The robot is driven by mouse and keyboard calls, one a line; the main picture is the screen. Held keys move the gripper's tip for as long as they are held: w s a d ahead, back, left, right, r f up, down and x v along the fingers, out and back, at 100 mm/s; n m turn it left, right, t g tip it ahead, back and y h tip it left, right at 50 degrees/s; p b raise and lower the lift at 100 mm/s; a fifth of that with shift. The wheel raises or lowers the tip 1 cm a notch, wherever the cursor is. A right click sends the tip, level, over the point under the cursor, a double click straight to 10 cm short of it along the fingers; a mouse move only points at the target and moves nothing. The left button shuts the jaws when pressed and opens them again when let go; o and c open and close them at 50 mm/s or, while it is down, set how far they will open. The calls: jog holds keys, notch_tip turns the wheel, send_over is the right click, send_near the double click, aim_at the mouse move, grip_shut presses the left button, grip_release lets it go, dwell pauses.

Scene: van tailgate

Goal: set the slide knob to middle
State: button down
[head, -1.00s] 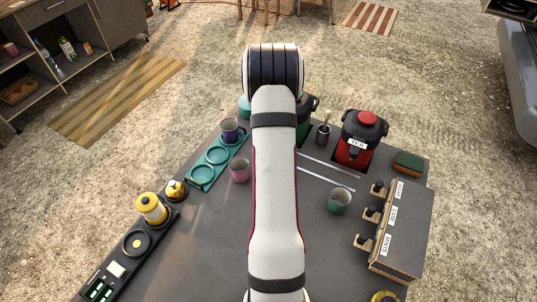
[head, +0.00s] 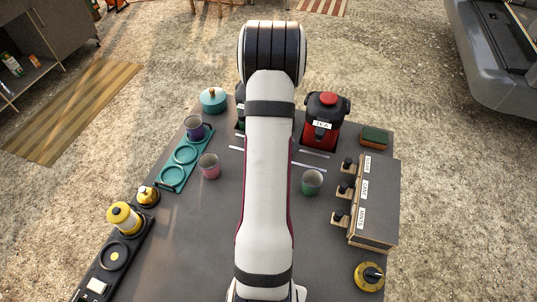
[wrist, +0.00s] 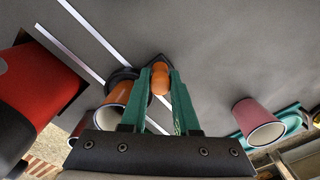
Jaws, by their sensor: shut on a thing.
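My gripper (wrist: 160,85) shows in the wrist view, its two green fingers closed on an orange rounded piece (wrist: 159,78). A dark round part lies beside that piece, and an orange cup (wrist: 112,105) is just to its left. I cannot tell whether the piece is the slide knob or the cup's handle. In the head view my own arm hides the gripper and what it holds. I cannot make out a slide or its middle mark in either view.
The red tea dispenser (head: 323,122) stands at the back right. A pink cup (head: 209,166) and a green cup (head: 312,182) flank my arm. A teal tray (head: 172,176) holds a purple mug (head: 195,127). A labelled box (head: 376,200) with black knobs is right.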

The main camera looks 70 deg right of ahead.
jog(key=c, duration=0.7)
grip_release()
jog(key=shift+o, duration=0.2)
notch_tip(320, 180, up, 16)
jog(key=shift+w+f, duration=0.1)
jog(key=w+a+r+n, duration=0.1)
jog(key=w+a+r, duration=0.1)
jog(key=w+a, duration=0.35)
jog(key=w+a+r, duration=0.1)
jog(key=w+a, duration=0.1)
jog(key=a, duration=0.7)
jog(key=w+a+r+n, duration=0.15)
jog(key=w+a, duration=0.25)
jog(key=a, duration=0.4)
jog(key=s+a+y, duration=0.1)
jog(key=s+a, duration=0.3)
jog(key=a, duration=0.5)
jog(key=s+a+f, duration=0.1)
jog(key=s+a, duration=0.3)
jog(key=a, duration=0.6)
jog(key=shift+s+a+n+y, duration=0.3)
jog(key=shift+s+n+y, duration=0.1)
jog(key=shift+n, duration=0.05)
